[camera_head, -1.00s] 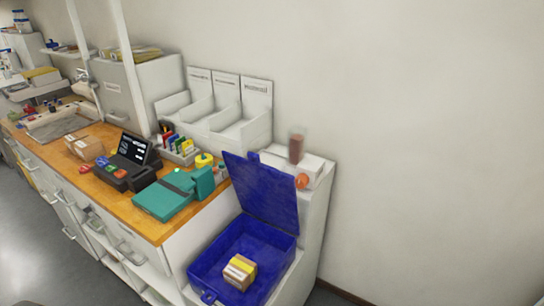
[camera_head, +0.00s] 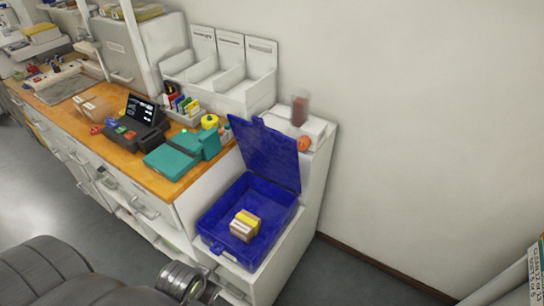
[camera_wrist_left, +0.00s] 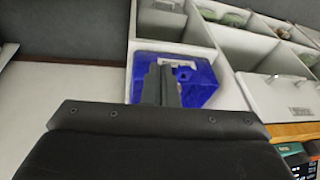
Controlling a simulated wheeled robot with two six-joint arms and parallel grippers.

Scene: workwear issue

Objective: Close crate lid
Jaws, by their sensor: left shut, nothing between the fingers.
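The blue crate (camera_head: 215,238) stands on a low white ledge at the right end of the counter. Its lid (camera_head: 265,155) is open, tilted up and back toward the wall. A tan box with a yellow band (camera_head: 245,225) lies inside. My left gripper (camera_head: 208,292) is at the bottom of the head view, in front of and below the crate, apart from it. In the left wrist view its shut, empty fingers (camera_wrist_left: 162,80) overlap blue crate plastic (camera_wrist_left: 200,80); which part of the crate that is, I cannot tell. My right gripper is not in view.
A white cabinet top (camera_head: 315,128) behind the lid holds a reddish-brown cylinder (camera_head: 299,111) and an orange ball (camera_head: 304,144). A teal case (camera_head: 168,162) and a dark terminal (camera_head: 138,125) are on the wooden counter. Floor right of the crate is clear.

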